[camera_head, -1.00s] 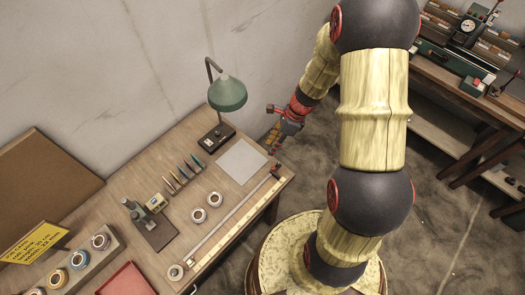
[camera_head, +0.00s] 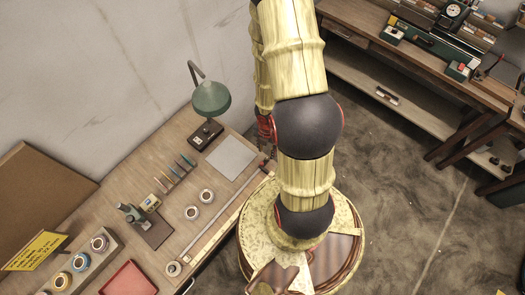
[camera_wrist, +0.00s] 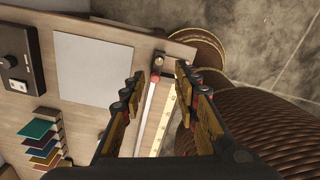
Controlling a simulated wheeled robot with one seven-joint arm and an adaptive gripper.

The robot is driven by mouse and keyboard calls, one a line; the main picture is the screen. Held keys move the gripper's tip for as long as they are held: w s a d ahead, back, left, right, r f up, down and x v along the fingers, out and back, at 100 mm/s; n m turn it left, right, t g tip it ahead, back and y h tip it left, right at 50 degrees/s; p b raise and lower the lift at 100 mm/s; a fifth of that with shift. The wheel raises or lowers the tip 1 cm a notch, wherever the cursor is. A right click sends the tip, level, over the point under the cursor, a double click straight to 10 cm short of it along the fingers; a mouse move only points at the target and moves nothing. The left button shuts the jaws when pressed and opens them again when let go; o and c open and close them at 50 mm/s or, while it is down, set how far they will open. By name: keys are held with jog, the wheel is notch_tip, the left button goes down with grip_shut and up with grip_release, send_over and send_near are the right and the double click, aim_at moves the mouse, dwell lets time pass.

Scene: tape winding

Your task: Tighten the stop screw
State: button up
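In the wrist view the stop (camera_wrist: 157,65) is a small dark block with a pale round screw head (camera_wrist: 158,60), at the far end of a long measuring rail (camera_wrist: 146,112) near the bench's edge. My gripper (camera_wrist: 160,73) is open and empty. Its two fingers lie on either side of the stop in the picture; I cannot tell how far above it they are. In the head view the rail (camera_head: 214,228) runs along the bench's front edge, and my arm largely hides my gripper.
A grey sheet (camera_wrist: 95,69) lies left of the rail. The green desk lamp (camera_head: 210,99) stands behind it on the bench (camera_head: 180,133). A second bench (camera_head: 420,70) stands at the right.

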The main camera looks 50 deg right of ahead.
aim_at(266, 159)
jog(key=shift+f+b, duration=2.75)
jog(key=shift+f, duration=1.1)
jog(key=shift+c, duration=0.8)
grip_shut()
